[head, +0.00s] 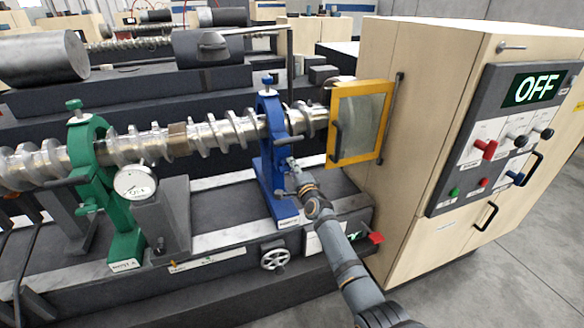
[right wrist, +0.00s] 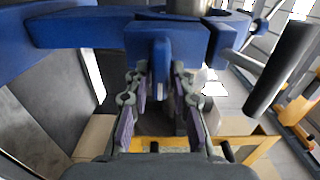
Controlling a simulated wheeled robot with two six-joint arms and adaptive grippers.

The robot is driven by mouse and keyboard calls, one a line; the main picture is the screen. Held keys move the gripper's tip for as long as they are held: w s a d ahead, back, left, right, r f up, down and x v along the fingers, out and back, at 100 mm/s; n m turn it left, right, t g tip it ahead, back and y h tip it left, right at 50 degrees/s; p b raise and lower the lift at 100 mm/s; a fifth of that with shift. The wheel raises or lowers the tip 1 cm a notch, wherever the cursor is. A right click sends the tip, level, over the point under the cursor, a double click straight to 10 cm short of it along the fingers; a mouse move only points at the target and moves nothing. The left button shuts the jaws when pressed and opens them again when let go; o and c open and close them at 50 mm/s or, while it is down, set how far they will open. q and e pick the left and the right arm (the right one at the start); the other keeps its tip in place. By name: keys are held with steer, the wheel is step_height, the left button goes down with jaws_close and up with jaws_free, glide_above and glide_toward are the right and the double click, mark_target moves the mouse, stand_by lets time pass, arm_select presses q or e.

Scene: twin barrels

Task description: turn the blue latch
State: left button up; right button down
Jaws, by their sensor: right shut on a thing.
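The blue stand (head: 273,185) rises from the machine bed, and its ring encircles the steel screw shaft (head: 225,133). My right gripper (head: 291,163) reaches the right side of this ring from the lower right. In the right wrist view, the blue latch (right wrist: 161,58) is an upright tab in front of a blue block, between the fingers of my right gripper (right wrist: 160,85). The gripper is shut on it. In the head view the gripper mostly hides the latch. My left gripper is not in view.
A green stand (head: 124,225) with a dial gauge (head: 135,182) holds the shaft on the left. A yellow-framed window (head: 359,122) and the beige cabinet (head: 410,120) with an OFF display (head: 537,89) stand close on the right. A handwheel (head: 275,259) is below.

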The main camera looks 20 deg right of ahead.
steer(key=shift+f, duration=0.1)
stand_by(0.3)
steer(key=c, duration=1.3)
jaws_free()
steer(key=shift+s, duration=0.1)
steer(key=s, duration=1.2)
steer(key=shift+d, duration=0.2)
